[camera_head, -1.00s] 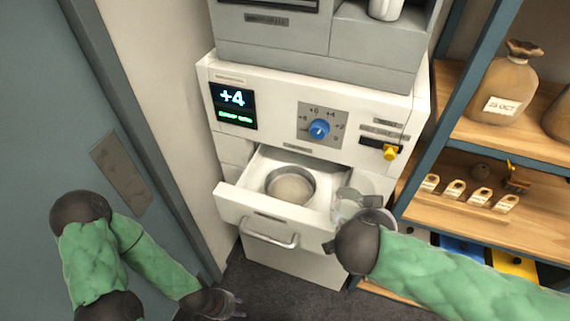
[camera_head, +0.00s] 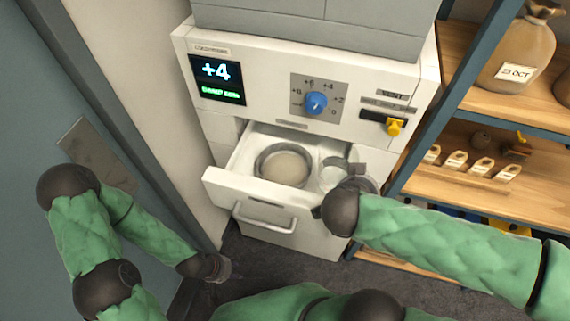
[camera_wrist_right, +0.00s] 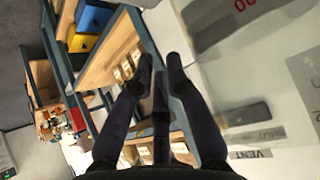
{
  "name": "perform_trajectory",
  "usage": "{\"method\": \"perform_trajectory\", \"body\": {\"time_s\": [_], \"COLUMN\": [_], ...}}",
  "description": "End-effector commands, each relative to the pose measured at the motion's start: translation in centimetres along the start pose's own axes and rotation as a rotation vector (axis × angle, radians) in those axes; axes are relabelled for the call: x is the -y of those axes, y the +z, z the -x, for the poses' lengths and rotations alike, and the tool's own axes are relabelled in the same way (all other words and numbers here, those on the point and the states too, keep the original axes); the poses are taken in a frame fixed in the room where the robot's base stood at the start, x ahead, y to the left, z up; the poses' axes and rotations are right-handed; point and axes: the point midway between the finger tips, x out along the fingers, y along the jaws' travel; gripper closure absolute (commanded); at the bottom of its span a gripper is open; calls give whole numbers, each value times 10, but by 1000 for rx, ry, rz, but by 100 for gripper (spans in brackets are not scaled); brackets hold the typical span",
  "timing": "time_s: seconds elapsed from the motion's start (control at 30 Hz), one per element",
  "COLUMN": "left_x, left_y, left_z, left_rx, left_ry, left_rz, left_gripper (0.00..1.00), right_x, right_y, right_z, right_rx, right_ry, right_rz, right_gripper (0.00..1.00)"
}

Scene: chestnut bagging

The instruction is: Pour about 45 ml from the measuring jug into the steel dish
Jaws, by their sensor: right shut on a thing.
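The steel dish (camera_head: 261,178) is a round metal bowl with pale contents. It sits in the pulled-out white drawer (camera_head: 226,190). The clear measuring jug (camera_head: 331,178) is at the right of the dish, over the drawer's right side. I cannot tell how far it is tilted, and I see no stream falling. My right gripper (camera_head: 350,183) is shut on the jug, mostly hidden by its own wrist. Its dark fingers show in the right wrist view (camera_wrist_right: 161,75). My left gripper (camera_head: 225,268) hangs low, left of the drawer front and away from the jug; its fingers are too small to read.
The white cabinet has a display (camera_head: 216,80) reading +4, a blue knob (camera_head: 316,103) and a yellow valve (camera_head: 394,127). A wooden shelf (camera_head: 420,181) with a tied sack (camera_head: 517,55) stands close at the right. A blue-grey panel (camera_head: 35,120) stands at the left.

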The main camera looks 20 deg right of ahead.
Motion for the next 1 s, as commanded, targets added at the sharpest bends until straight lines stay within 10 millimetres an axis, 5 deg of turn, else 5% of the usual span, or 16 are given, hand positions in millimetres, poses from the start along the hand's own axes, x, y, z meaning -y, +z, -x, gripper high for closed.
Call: {"method": "perform_trajectory", "body": {"time_s": [0.53, 1.0], "left_x": [1, -20], "left_y": [0, 2], "left_z": [-2, 55], "left_rx": [-1, -1], "left_ry": [0, 0], "left_rz": [0, 0], "left_gripper": [60, 60], "right_x": [0, 12], "right_y": [8, -7], "right_z": [-10, 7], "right_rx": [0, 5], "right_ry": [15, 170], "right_rz": [-4, 123], "right_gripper": [100, 100]}}
